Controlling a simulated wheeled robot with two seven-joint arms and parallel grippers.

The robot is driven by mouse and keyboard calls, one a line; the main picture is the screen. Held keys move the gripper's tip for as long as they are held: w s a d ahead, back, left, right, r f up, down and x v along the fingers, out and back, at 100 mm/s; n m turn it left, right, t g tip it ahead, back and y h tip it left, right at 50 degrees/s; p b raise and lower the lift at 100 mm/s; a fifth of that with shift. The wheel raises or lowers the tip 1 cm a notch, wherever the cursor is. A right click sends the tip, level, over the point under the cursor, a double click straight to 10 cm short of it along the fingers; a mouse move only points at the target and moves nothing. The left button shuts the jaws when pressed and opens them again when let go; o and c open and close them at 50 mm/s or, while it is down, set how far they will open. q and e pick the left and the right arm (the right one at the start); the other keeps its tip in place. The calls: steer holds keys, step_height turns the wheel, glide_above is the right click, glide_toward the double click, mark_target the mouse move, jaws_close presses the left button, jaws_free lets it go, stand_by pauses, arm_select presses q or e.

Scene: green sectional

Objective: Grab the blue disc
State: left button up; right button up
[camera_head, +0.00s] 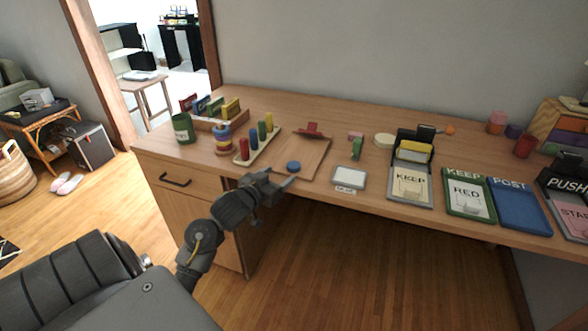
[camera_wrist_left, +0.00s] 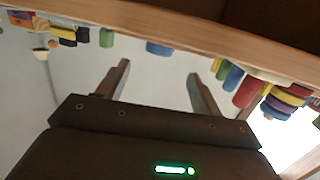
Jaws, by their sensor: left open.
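The blue disc (camera_head: 293,167) is small and round. It lies near the front edge of the desk, on or beside a thin wooden board (camera_head: 306,155). My left gripper (camera_head: 281,179) is open and empty at the desk's front edge, just short of the disc and to its lower left. In the left wrist view, which looks upside down, the blue disc (camera_wrist_left: 158,48) shows beyond and between the spread fingers (camera_wrist_left: 159,75). The fingers do not touch it. My right gripper is not in view.
Left of the disc stand a pegboard with coloured pegs (camera_head: 258,145), stacked rings (camera_head: 223,141) and a green cup (camera_head: 184,128). A white-topped tray (camera_head: 349,178) and several labelled trays, one green (camera_head: 467,195) and one blue (camera_head: 520,206), lie to the right. The desk edge (camera_wrist_left: 230,38) is close to the gripper.

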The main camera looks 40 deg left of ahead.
mark_target(290, 168)
arm_select(q)
steer(key=shift+x, duration=1.45)
steer(key=b+x, duration=0.1)
steer(key=x, duration=0.3)
steer(key=shift+w+f, duration=0.15)
steer(key=shift+w, duration=0.25)
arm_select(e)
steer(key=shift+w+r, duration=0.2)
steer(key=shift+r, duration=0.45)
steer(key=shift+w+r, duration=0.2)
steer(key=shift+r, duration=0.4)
arm_select(q)
steer(key=c, duration=1)
